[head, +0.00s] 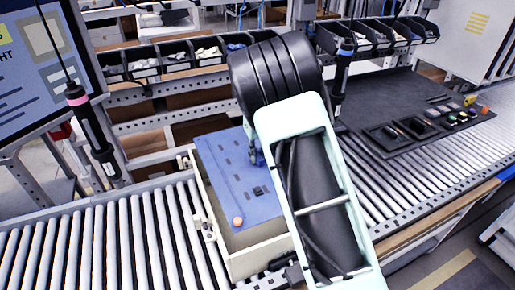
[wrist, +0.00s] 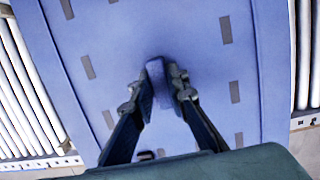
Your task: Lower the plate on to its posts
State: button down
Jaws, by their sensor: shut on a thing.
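The blue plate (head: 222,160), marked with several dark slots, lies over a pale box-like carrier (head: 262,261) on the roller conveyor. In the wrist view the plate (wrist: 105,35) fills most of the picture. My gripper (wrist: 159,84) is shut on a raised blue handle (wrist: 157,70) near the plate's middle. In the head view my gripper (head: 252,157) is partly hidden by my arm, which also covers the plate's right side. No posts can be made out under the plate. I cannot tell whether it rests on them or hangs just above.
The roller conveyor (head: 95,245) runs on both sides of the carrier. Two hanging screwdrivers (head: 92,130) (head: 343,70) flank my arm. Parts bins (head: 180,58) line the back, and a dark tool tray (head: 400,110) stands at the right. A small pinkish ball (head: 238,221) shows near the plate's front corner.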

jog(key=shift+f, duration=0.5)
notch_tip(320, 180, down, 20)
jog(key=b, duration=0.9)
jog(key=shift+f+b, duration=0.1)
jog(key=shift+b, duration=0.25)
jog(key=shift+w+f, duration=0.1)
jog(key=shift+f, duration=0.3)
dwell(0.9)
jog(key=c, duration=2)
grip_release()
jog(key=shift+o, duration=0.9)
jog(key=shift+f, duration=0.1)
notch_tip(320, 180, up, 12)
jog(key=s+d, duration=0.1)
jog(key=s, duration=0.1)
jog(key=shift+s, duration=0.15)
